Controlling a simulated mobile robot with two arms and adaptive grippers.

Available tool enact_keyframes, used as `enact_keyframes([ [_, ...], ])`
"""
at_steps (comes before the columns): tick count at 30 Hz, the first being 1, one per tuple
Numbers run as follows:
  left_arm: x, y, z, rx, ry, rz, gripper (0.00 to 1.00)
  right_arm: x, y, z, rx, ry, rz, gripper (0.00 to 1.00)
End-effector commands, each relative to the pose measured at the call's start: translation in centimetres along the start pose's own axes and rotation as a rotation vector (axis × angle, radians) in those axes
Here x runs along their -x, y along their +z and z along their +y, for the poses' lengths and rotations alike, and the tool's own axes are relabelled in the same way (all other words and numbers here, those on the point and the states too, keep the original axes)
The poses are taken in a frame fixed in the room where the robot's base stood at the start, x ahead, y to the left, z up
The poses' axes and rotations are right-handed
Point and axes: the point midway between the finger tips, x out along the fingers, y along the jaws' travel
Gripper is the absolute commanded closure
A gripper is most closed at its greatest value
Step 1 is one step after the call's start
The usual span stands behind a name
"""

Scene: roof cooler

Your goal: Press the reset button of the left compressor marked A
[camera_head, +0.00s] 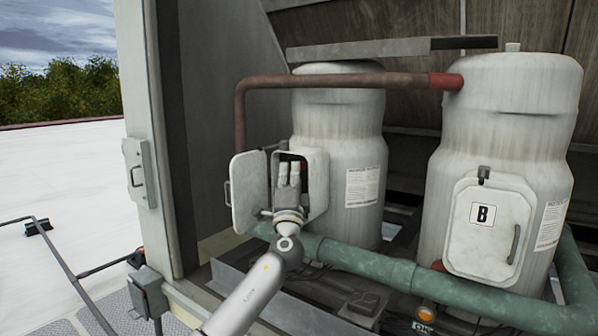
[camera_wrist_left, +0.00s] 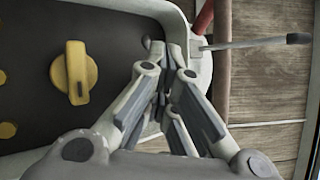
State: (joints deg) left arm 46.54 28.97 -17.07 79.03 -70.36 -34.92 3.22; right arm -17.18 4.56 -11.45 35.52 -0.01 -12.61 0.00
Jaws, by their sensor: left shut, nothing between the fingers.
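The left compressor (camera_head: 338,115) is a white tank with an open control box (camera_head: 316,170) on its front. The box's door (camera_head: 247,192) is swung out to the left. I see no A mark. My left gripper (camera_head: 289,168) is shut and empty in front of the box opening, hiding most of its inside. In the left wrist view the shut fingers (camera_wrist_left: 167,85) are close to the box rim, beside a dark panel (camera_wrist_left: 110,35). The panel has a yellow knob (camera_wrist_left: 74,72) and a yellow round part (camera_wrist_left: 8,130) at the left edge. I cannot tell which part is the reset button.
The right compressor (camera_head: 508,110) has a closed door marked B (camera_head: 490,235). A rusty pipe (camera_head: 340,81) runs above the box and a green pipe (camera_head: 370,262) below it. A metal cabinet post (camera_head: 150,150) stands at the left.

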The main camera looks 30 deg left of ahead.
Motion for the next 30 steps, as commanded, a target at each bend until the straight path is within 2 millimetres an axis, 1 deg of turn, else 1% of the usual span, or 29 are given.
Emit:
enact_keyframes([
  [10, -0.1, -0.1, 0.0, 0.001, 0.001, 0.001, 1.0, -0.1, 0.0, 0.0, 0.0, 0.0, 0.0, 1.0],
  [18, 0.6, 0.2, -0.3, 0.002, 0.001, 0.001, 1.0, -0.2, 0.0, 0.0, 0.0, 0.0, 0.0, 1.0],
  [25, 0.6, 0.3, -0.3, 0.002, 0.001, 0.001, 1.0, -0.2, 0.0, 0.0, 0.0, 0.0, 0.0, 1.0],
  [30, 1.2, 0.8, -0.9, 0.001, 0.001, 0.001, 1.0, 0.4, 0.0, 0.0, 0.0, 0.0, 0.0, 1.0],
])
